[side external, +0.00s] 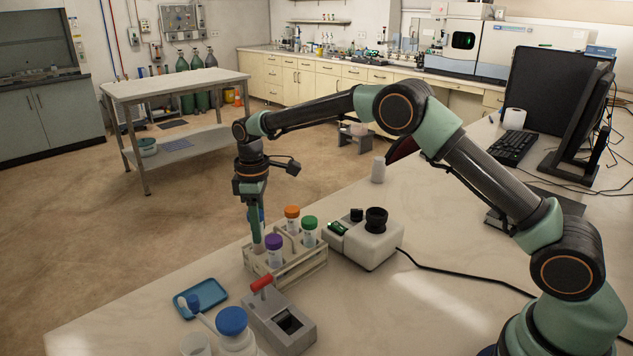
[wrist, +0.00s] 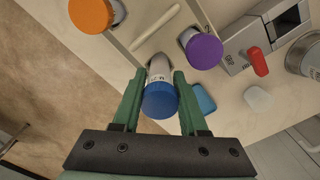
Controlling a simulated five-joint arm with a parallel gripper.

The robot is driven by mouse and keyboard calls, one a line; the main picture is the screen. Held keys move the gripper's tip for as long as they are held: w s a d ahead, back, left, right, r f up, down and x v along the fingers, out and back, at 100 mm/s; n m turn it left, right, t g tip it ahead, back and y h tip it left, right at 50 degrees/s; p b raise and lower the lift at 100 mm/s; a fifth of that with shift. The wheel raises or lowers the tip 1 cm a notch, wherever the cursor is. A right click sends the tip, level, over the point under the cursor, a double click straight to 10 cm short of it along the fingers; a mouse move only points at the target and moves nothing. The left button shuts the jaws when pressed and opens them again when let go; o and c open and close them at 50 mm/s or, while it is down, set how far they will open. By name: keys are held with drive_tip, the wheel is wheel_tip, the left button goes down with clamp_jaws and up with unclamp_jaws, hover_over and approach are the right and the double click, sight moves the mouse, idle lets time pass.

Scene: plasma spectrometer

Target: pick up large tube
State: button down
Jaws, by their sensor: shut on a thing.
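A tube with a blue cap (wrist: 160,100) stands between the two green fingers of my gripper (wrist: 160,82) in the wrist view. The fingers are shut on it just around the cap. In the side view my gripper (side external: 256,238) points down at the left end of the light tube rack (side external: 313,267) and mostly hides this tube. I cannot tell whether its lower end is still in its slot. Tubes with a purple cap (side external: 274,243), an orange cap (side external: 292,212) and a green cap (side external: 309,222) stand upright in the rack, close to my gripper.
A grey device with a red handle (side external: 285,320) stands in front of the rack. A white device with a black knob (side external: 365,242) is to its right. A blue tray (side external: 203,297) and a blue-capped bottle (side external: 233,325) are at front left. The table edge runs close left of the rack.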

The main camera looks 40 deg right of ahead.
wheel_tip(320, 180, up, 17)
drive_tip(key=shift+f, duration=0.2)
